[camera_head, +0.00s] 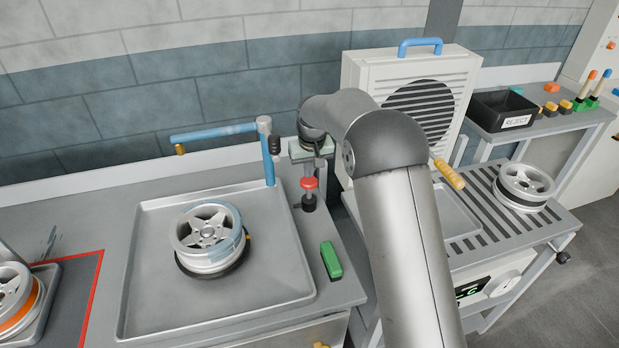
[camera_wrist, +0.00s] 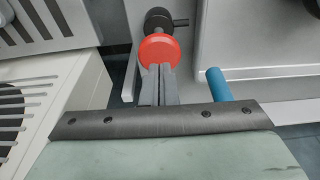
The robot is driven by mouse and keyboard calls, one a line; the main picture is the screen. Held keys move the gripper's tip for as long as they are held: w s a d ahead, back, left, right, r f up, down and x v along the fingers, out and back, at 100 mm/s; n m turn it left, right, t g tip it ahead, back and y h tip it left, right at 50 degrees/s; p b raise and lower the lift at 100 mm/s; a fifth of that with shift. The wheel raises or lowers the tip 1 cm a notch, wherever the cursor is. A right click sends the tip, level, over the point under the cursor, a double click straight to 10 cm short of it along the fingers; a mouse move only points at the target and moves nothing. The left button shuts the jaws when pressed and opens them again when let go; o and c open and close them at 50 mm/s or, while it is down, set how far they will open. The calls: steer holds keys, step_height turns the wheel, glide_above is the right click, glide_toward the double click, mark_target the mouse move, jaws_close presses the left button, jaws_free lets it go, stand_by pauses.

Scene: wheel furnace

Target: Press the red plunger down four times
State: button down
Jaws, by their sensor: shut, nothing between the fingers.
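The red plunger (camera_head: 309,183) stands upright on a small black base (camera_head: 309,203), on the bench to the right of the grey tray. In the wrist view its round red top (camera_wrist: 157,48) shows fully except at the lower edge, where my fingertips overlap it. My gripper (camera_head: 308,172) points down from just above the plunger. In the wrist view my gripper (camera_wrist: 161,70) has its two fingers together with nothing between them. The fingertips are at or very close to the red top; I cannot tell whether they touch it.
A grey tray (camera_head: 135,290) holds a wheel (camera_head: 208,236). A blue pipe (camera_head: 215,133) on a post stands left of my gripper. A green block (camera_head: 331,260) lies in front of the plunger. A vented white housing (camera_head: 360,85) stands behind my arm, right of the plunger.

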mark_target(309, 181)
steer(key=shift+f, duration=0.15)
stand_by(0.5)
steer(key=shift+f+b, duration=1.45)
steer(key=shift+f, duration=0.55)
steer(key=shift+r+p, duration=1.25)
steer(key=shift+r, duration=0.9)
steer(key=shift+f+b, duration=1.5)
steer(key=shift+f, duration=0.75)
steer(key=shift+r, duration=0.15)
steer(key=shift+r+p, duration=1.35)
steer(key=shift+r, duration=0.75)
